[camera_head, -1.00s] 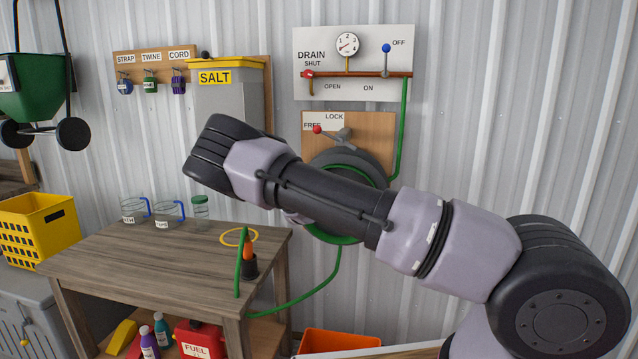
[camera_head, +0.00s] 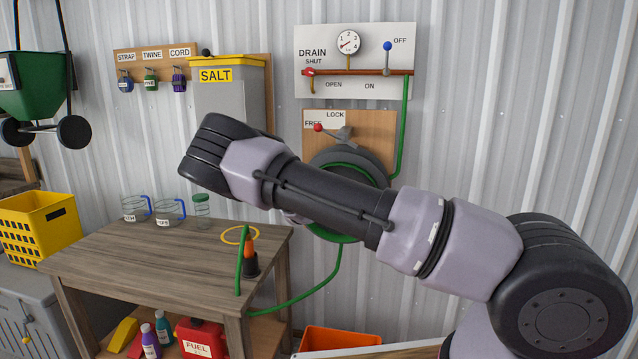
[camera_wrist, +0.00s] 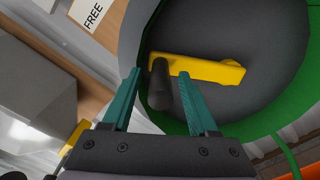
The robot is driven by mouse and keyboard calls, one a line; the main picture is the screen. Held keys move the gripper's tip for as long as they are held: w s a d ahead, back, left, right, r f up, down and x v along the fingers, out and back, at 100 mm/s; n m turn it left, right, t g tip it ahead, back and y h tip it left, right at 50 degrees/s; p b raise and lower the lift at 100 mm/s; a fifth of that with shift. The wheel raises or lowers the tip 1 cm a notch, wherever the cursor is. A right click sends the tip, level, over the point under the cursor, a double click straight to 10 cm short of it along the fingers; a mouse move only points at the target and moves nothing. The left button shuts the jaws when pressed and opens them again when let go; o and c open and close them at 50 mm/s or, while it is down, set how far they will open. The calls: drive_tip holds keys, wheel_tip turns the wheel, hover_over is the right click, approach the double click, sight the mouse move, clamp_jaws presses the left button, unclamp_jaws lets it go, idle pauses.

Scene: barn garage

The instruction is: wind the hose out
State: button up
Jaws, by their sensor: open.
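The hose reel (camera_head: 372,165) is a dark drum on the wall with green hose wound on it, partly hidden by my arm. In the wrist view its yellow crank (camera_wrist: 215,69) lies across the dark drum face (camera_wrist: 265,85), with a black knob (camera_wrist: 159,88) at its left end. My gripper (camera_wrist: 160,77) is open, with one teal finger on each side of the knob; contact is unclear. The green hose (camera_head: 307,296) sags from the reel to the table's front edge. The lever with a red knob (camera_head: 318,127) points left, by FREE.
A wooden table (camera_head: 150,250) below left bears glass jars (camera_head: 168,212), a yellow ring and an orange-and-black piece (camera_head: 250,258). The drain board (camera_head: 350,95) hangs above the reel. An orange crate (camera_head: 335,340) is below. The wall at right is clear.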

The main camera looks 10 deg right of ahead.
drive_tip(key=v, duration=1)
drive_tip(key=shift+w, duration=0.1)
drive_tip(key=w+d+m, duration=0.1)
drive_tip(key=w+m, duration=0.2)
drive_tip(key=m, duration=0.5)
drive_tip(key=w+d+m, duration=0.1)
drive_tip(key=w+m, duration=0.3)
drive_tip(key=m, duration=0.5)
drive_tip(key=w+d+m, duration=0.1)
drive_tip(key=w+m, duration=0.2)
drive_tip(key=m, duration=0.5)
drive_tip(key=shift+w+d+m, duration=0.3)
drive_tip(key=shift+d, duration=0.05)
drive_tip(key=shift+c, duration=0.2)
